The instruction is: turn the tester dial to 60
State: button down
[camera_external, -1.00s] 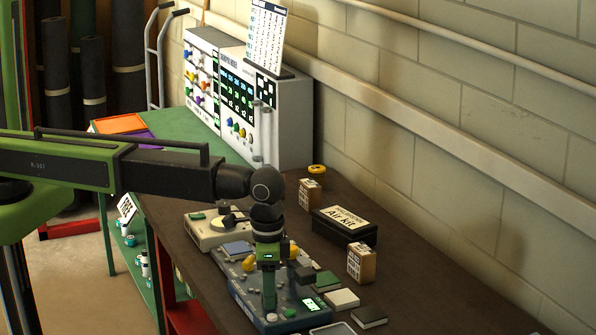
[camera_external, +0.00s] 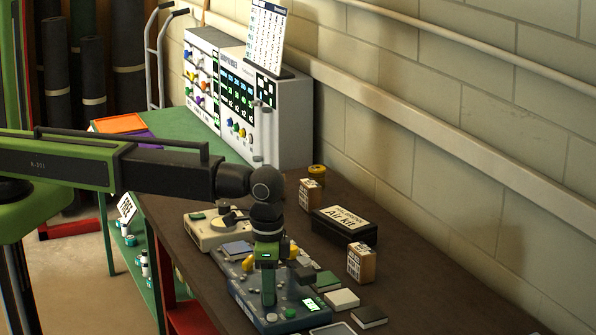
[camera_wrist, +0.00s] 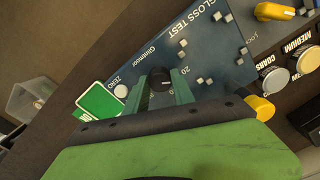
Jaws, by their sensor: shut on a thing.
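The tester is a blue-grey box (camera_external: 242,299) on the dark bench in the external view, with a lit green display (camera_external: 312,304) whose digits are too small to read. In the wrist view its panel (camera_wrist: 205,45) reads "GLOSS TEST", with "ZERO", "20" and small pale marks. The black dial (camera_wrist: 160,78) sits between the green fingertips of my gripper (camera_wrist: 161,87), which also shows in the external view (camera_external: 268,302). The gripper points down and is shut on the dial. The fingers hide most of the dial, so its pointer setting cannot be read.
A black Air kit box (camera_external: 344,227), small cartons (camera_external: 361,262) and flat blocks (camera_external: 342,299) lie right of the tester. A beige device (camera_external: 205,232) stands behind it. Pads marked COARSE and MEDIUM (camera_wrist: 305,58) lie close by.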

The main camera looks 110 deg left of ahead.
jog(key=m, duration=0.5)
jog(key=shift+m, duration=0.4)
jog(key=m, duration=0.5)
jog(key=shift+m, duration=0.3)
jog(key=c, duration=1.1)
grip_release()
jog(key=shift+o, duration=0.2)
jog(key=shift+r, duration=0.1)
notch_tip(320, 180, up, 17)
jog(key=p, duration=1.7)
